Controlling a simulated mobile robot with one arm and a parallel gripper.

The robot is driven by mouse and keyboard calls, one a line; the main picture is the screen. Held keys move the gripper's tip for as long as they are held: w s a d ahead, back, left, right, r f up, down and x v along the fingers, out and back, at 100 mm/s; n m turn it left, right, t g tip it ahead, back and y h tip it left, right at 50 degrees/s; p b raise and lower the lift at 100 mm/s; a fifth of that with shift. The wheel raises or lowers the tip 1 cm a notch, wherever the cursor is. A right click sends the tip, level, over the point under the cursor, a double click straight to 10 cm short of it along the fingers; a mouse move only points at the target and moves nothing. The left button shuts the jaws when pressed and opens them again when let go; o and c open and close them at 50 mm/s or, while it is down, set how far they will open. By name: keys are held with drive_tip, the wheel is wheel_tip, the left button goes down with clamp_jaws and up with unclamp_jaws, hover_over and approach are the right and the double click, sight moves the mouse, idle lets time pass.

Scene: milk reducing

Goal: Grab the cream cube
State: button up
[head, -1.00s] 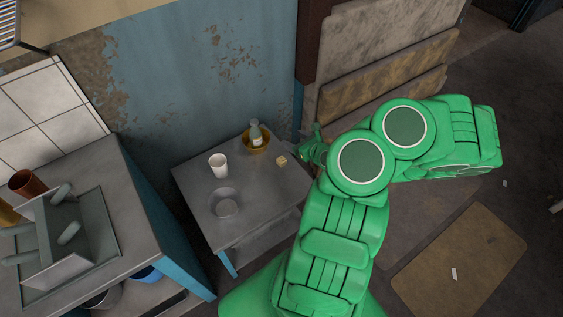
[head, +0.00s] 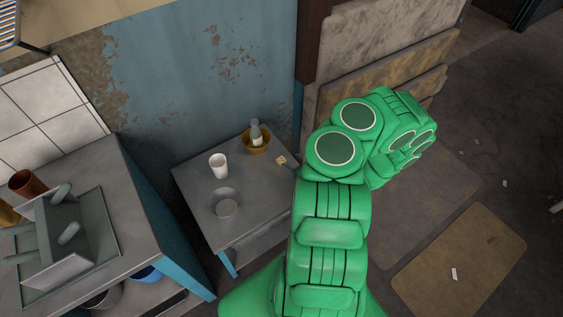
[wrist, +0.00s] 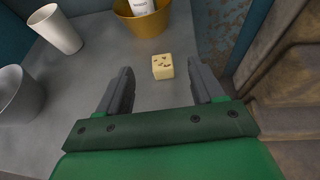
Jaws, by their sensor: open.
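The cream cube (head: 281,160) sits on the grey table (head: 205,179) near its right edge. In the wrist view the cube (wrist: 162,67) has dark marks on its faces and lies just beyond the fingertips, between their lines. My gripper (wrist: 159,78) is open, with one finger on each side and nothing between them. In the head view my gripper is hidden behind my green arm, apart from a possible sliver beside the cube.
A yellow bowl (head: 256,147) holding a bottle (head: 255,130) stands close behind the cube. A white cup (head: 218,166) and a grey metal bowl (head: 225,203) stand to the left. The peeling blue wall (head: 205,85) rises behind the table.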

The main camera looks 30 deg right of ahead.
sight(283, 161)
wheel_tip(283, 161, down, 2)
drive_tip(key=shift+a+f, duration=0.1)
drive_tip(key=shift+f, duration=0.15)
drive_tip(key=shift+x, duration=1.35)
drive_tip(key=shift+f+x, duration=0.25)
drive_tip(key=shift+x, duration=2.15)
drive_tip(key=c, duration=1.1)
drive_tip(key=shift+o, duration=0.2)
